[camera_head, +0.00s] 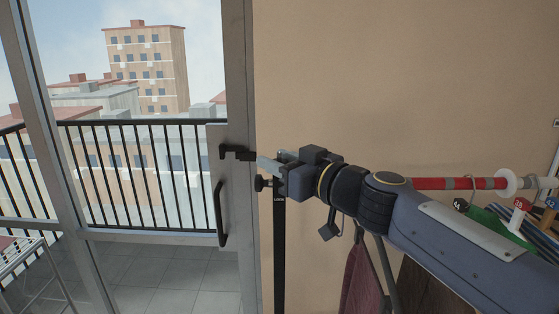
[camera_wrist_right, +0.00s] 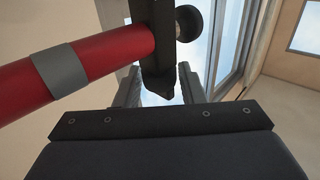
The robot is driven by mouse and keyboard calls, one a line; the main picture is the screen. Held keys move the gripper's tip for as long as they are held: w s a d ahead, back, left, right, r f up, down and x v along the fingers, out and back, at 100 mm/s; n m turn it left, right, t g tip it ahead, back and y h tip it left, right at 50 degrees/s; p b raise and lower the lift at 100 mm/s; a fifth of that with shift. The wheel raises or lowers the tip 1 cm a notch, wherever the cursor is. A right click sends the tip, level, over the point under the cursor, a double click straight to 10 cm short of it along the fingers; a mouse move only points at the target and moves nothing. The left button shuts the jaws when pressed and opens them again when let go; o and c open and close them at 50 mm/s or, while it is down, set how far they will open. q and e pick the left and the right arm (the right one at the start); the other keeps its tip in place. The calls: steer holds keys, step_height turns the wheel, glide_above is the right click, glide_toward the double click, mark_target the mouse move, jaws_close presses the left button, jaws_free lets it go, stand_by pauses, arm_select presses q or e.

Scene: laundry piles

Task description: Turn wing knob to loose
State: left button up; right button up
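A small black knob (camera_head: 262,184) sticks out to the left of a dark upright post (camera_head: 279,245) that carries a small white label. A round black knob (camera_wrist_right: 188,22) on a dark bracket (camera_wrist_right: 160,45) shows in the right wrist view; its wing shape cannot be made out. My right gripper (camera_head: 272,163) is just above the knob and beside the post top. In the right wrist view its two fingers (camera_wrist_right: 160,88) stand apart, with the bracket's dark end in front of or between them; contact cannot be told. My left gripper is out of view.
A red bar (camera_head: 440,183) with hangers and clothes runs to the right behind my right arm. A glass balcony door with a black handle (camera_head: 221,215) and a black latch (camera_head: 236,153) stands close on the left. A drying rack (camera_head: 25,275) is at lower left.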

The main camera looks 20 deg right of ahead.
steer(key=c, duration=0.6)
